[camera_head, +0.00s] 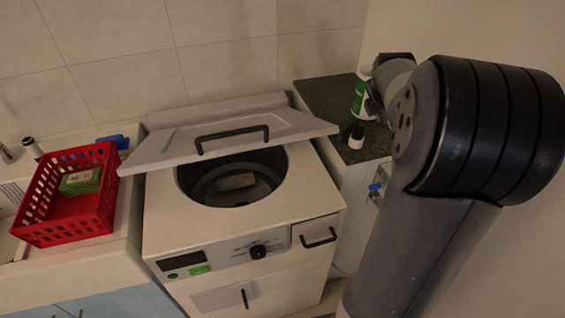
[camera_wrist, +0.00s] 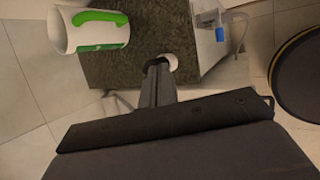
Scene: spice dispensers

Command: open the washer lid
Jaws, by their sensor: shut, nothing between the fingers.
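The white washer (camera_head: 225,225) stands in the middle of the head view. A black bar handle (camera_head: 232,138) is on the lid. The round drum opening (camera_head: 232,178) shows beneath it. My gripper (camera_wrist: 158,68) is shut and empty in the wrist view, over the dark counter to the right of the washer. It is well apart from the lid. In the head view my arm hides most of the gripper.
The container also shows in the wrist view (camera_wrist: 95,32). A red basket (camera_head: 75,205) holding a green packet (camera_head: 80,181) sits left of the washer.

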